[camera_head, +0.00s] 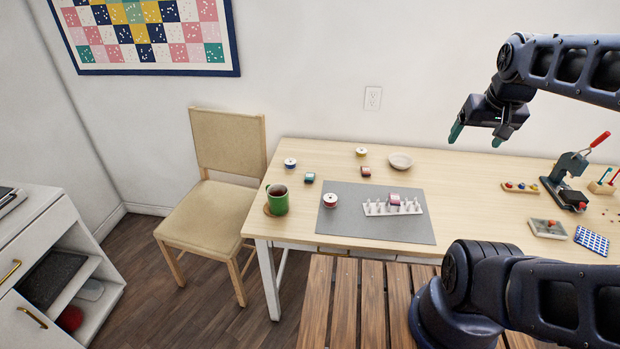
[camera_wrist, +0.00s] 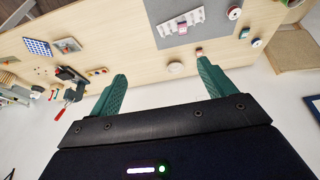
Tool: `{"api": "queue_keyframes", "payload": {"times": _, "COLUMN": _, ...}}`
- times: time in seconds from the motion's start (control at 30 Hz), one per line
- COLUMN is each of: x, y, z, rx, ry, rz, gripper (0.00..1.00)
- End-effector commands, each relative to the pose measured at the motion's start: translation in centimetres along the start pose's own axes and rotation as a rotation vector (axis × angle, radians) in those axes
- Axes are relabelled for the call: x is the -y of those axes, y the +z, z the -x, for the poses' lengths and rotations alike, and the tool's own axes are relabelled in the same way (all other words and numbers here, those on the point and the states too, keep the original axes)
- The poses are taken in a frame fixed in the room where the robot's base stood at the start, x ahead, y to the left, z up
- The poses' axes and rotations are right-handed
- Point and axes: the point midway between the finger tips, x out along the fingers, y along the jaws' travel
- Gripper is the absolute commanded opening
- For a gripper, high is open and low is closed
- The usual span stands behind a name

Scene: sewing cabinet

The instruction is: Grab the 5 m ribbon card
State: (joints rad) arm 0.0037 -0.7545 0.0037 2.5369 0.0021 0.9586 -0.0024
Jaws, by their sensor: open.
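No label is readable, so I cannot tell which thing is the 5 m ribbon card. Small block-like pieces are candidates: a teal one (camera_head: 309,177) and a dark red one (camera_head: 365,171) lie on the table behind the grey mat (camera_head: 350,225). A similar pinkish-red one (camera_head: 394,198) sits at the white pegged rack (camera_head: 376,209) on the mat; the rack also shows in the wrist view (camera_wrist: 180,23). My gripper (camera_head: 476,137) is open and empty, high above the table's back edge, right of these pieces. Its green fingers spread apart in the wrist view (camera_wrist: 160,74).
Round spools stand at the red (camera_head: 330,200), blue (camera_head: 290,163) and yellow (camera_head: 361,152) spots. A white bowl (camera_head: 400,160) is behind the mat, a green mug (camera_head: 277,200) at left. A press (camera_head: 569,180), trays and a blue dotted card (camera_head: 592,241) occupy the right.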

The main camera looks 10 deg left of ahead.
Motion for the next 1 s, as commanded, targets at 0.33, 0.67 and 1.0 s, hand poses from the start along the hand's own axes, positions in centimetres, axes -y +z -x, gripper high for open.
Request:
{"api": "queue_keyframes", "payload": {"times": 0.33, "x": 0.0, "y": 0.0, "z": 0.0, "rx": 0.0, "ry": 0.0, "rz": 0.0, "gripper": 0.82}}
{"api": "queue_keyframes", "payload": {"times": 0.67, "x": 0.0, "y": 0.0, "z": 0.0, "rx": 0.0, "ry": 0.0, "rz": 0.0, "gripper": 0.75}}
{"api": "queue_keyframes", "payload": {"times": 1.0, "x": 1.4, "y": -4.1, "z": -0.8, "rx": 0.034, "ry": -0.009, "rz": 0.117, "gripper": 0.75}}
